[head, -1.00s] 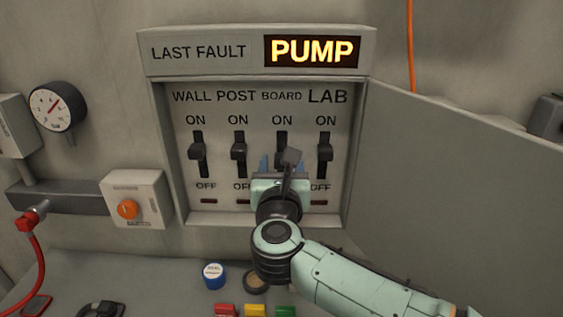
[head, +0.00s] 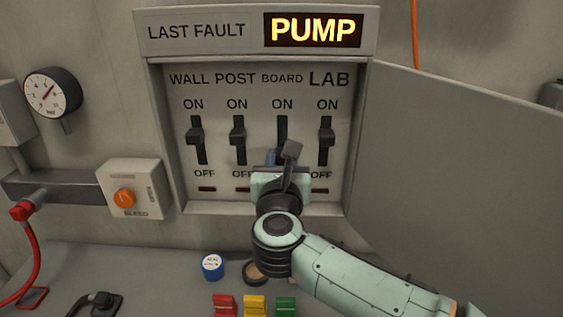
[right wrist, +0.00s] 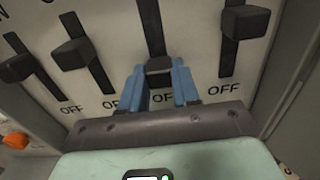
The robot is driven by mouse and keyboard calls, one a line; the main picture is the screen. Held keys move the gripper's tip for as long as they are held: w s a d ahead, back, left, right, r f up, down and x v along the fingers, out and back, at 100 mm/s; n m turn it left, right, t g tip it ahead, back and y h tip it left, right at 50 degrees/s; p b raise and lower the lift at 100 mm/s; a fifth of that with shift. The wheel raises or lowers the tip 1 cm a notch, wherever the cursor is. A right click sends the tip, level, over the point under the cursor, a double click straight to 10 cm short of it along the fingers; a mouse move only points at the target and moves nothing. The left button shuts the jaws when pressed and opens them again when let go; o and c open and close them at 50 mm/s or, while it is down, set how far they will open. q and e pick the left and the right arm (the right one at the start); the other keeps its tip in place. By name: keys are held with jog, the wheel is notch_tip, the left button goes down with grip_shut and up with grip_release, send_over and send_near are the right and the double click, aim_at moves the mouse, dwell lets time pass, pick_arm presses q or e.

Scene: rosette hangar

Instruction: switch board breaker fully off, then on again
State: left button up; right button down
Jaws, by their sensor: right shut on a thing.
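The board breaker (head: 281,126) is the third switch in the open wall panel, under the BOARD label. My right gripper (head: 279,159) is in front of its lower part and hides its lever in the head view. In the right wrist view, the blue fingers of the right gripper (right wrist: 160,88) are shut on the black lever of the board breaker (right wrist: 159,67), one finger on each side. The lever is at the low end of its slot, just above its OFF label. The small lamp under this breaker is hidden. My left gripper is not in view.
Beside it are the WALL (head: 196,136), POST (head: 238,136) and LAB (head: 326,137) breakers, their levers higher than the board one. The panel door (head: 450,170) stands open on the right. A display (head: 313,30) reads PUMP. A bench with small items lies below.

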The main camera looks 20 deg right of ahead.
jog(key=shift+f, duration=0.35)
jog(key=c, duration=0.8)
grip_release()
jog(key=shift+r, duration=0.1)
jog(key=b+v, duration=0.2)
jog(key=v, duration=1.1)
jog(key=shift+s, duration=0.2)
